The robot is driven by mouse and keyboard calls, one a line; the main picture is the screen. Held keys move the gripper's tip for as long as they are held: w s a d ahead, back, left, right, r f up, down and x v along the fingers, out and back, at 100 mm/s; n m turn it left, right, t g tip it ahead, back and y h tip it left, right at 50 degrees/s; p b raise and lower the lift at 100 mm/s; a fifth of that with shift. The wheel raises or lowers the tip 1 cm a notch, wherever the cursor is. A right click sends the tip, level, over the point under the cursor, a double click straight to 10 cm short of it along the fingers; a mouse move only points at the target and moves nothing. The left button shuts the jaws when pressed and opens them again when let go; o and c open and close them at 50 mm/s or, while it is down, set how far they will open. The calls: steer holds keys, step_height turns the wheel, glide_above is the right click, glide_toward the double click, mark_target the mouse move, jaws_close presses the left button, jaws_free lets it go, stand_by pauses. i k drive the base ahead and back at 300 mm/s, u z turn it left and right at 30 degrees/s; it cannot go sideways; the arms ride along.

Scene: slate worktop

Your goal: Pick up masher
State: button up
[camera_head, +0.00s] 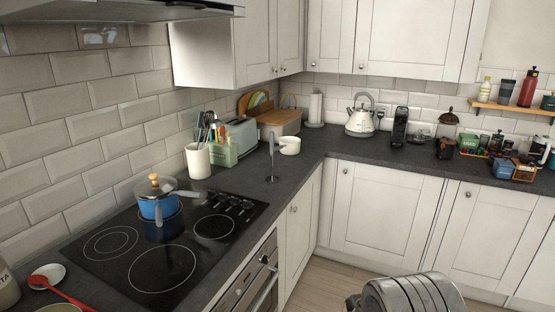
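An upright utensil with a grey handle and a thin shaft, which looks like the masher (272,157), stands on the dark worktop (310,165) between the hob and the corner. Its foot is small and hard to make out at this distance. A small white pan (290,146) is just behind it to the right. I cannot make out my gripper in this view, and nothing is seen touching the masher.
A blue pot (157,200) sits on the black hob (115,248). A white kettle (360,121) is further back. The worktop right of the masher is clear.

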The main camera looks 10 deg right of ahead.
mark_target(272, 179)
steer(key=i, duration=0.8)
steer(key=u, duration=3.55)
